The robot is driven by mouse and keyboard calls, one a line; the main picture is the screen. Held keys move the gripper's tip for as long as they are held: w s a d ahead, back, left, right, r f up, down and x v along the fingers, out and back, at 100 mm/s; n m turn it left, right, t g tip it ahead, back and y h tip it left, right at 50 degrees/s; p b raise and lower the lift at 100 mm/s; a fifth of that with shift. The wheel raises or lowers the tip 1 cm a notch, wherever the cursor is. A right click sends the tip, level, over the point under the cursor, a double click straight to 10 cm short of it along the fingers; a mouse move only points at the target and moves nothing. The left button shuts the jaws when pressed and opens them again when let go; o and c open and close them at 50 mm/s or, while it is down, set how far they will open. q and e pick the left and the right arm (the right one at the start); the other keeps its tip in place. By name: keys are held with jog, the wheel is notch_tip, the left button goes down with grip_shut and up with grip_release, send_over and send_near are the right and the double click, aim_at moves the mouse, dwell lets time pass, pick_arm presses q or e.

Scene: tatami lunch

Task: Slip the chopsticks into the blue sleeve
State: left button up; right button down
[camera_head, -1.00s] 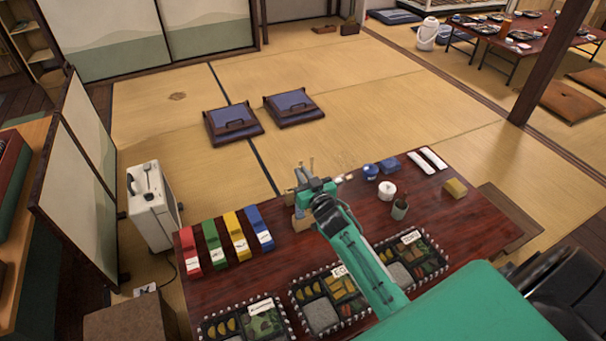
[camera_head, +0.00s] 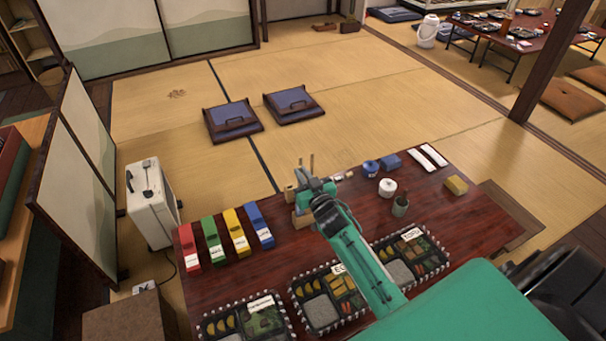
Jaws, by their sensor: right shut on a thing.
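The blue sleeve (camera_head: 258,225) lies on the dark red table, at the right end of a row of coloured sleeves. My right gripper (camera_head: 302,195) is above the table's far edge, to the right of the blue sleeve and apart from it. It is shut on what look like the chopsticks (camera_head: 312,163), thin light sticks whose upper ends stand nearly upright above the gripper. Their lower part is hidden by the gripper. A small wooden block (camera_head: 302,219) shows just below the gripper. My left gripper is out of view.
Red (camera_head: 188,248), green (camera_head: 213,241) and yellow (camera_head: 236,233) sleeves lie left of the blue one. Bento boxes (camera_head: 320,312) line the near side. A white pot (camera_head: 387,187), a dark cup (camera_head: 400,206) and a yellow block (camera_head: 456,185) stand right of my arm.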

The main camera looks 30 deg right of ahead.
jog(key=shift+f, duration=0.1)
dwell(0.3)
jog(key=c, duration=0.9)
grip_release()
jog(key=shift+c, duration=0.2)
jog(key=s+p, duration=0.2)
jog(key=s, duration=1.1)
jog(key=shift+s+a, duration=0.4)
